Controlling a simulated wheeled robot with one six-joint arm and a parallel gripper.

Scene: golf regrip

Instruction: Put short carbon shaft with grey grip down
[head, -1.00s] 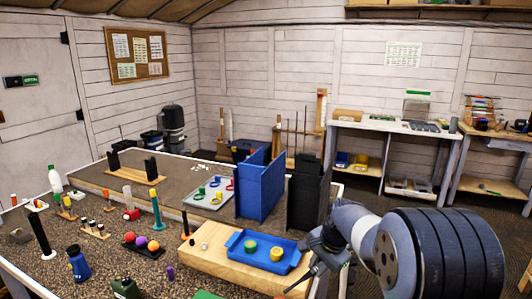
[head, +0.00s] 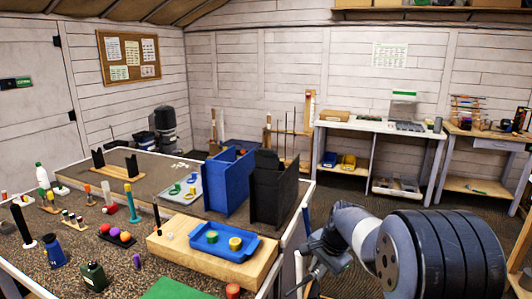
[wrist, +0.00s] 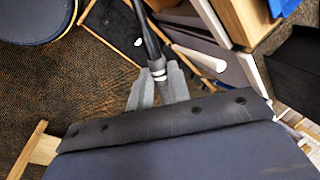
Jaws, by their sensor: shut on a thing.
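My gripper (wrist: 158,88) is shut on a dark shaft (wrist: 145,35) in the wrist view. A white and silver band shows on the shaft right at the fingertips, and the shaft runs up and out of the picture. Its grey grip cannot be made out, so I cannot tell which end I hold. In the head view my gripper (head: 316,268) is at the lower middle right, off the right edge of the near workbench (head: 130,270). A thin stretch of the held piece seems to show there, pointing down and left.
On the bench stand a blue bin (head: 227,185), a black bin (head: 280,190) and a blue tray (head: 222,252) on a wooden block (head: 170,250). Small bottles and balls crowd the left. A white side table (head: 375,128) stands by the back wall. Carpet lies between.

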